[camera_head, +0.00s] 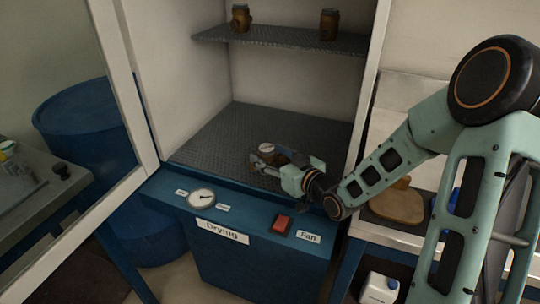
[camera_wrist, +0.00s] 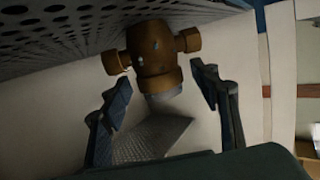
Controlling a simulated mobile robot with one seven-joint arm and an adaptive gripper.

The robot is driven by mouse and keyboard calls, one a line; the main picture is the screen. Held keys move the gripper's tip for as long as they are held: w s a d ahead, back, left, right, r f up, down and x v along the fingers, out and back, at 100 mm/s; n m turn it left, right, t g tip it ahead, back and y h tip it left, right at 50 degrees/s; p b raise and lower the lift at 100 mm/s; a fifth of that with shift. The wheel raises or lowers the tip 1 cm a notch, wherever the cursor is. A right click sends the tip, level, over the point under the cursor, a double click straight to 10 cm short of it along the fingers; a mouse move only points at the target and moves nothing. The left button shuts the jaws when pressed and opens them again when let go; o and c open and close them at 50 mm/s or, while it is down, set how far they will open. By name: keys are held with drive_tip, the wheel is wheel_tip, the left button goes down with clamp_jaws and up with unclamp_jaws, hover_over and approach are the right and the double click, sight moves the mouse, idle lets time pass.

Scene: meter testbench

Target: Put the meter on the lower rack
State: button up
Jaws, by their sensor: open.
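A brown, brassy meter (camera_head: 267,149) with a pale top stands on the perforated lower rack (camera_head: 225,135) of the cabinet, near its front right. In the wrist view, which looks turned over, the meter (camera_wrist: 152,55) shows its round body and two side stubs against the perforated rack (camera_wrist: 60,35). My gripper (camera_head: 272,165) reaches in over the cabinet's front edge, at the meter. Its two fingers (camera_wrist: 161,80) are spread apart, one on each side of the meter's pale end, with gaps visible. The meter's lower part is partly hidden by my gripper in the head view.
Two similar brown meters (camera_head: 240,18) (camera_head: 329,24) stand on the upper rack (camera_head: 285,39). The blue front panel (camera_head: 250,225) carries a dial (camera_head: 201,199) and a red switch (camera_head: 282,223). The cabinet's right wall (camera_head: 370,85) is close to my arm. The lower rack's left side is clear.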

drive_tip(key=v, duration=0.3)
drive_tip(key=p+v, duration=0.1)
drive_tip(key=v, duration=0.2)
drive_tip(key=p+v, duration=0.1)
drive_tip(key=v, duration=0.3)
drive_tip(key=shift+w+r, duration=0.15)
drive_tip(key=shift+r, duration=0.25)
drive_tip(key=shift+f+p+v, duration=0.2)
drive_tip(key=shift+p+v, duration=0.95)
drive_tip(key=shift+f, duration=0.1)
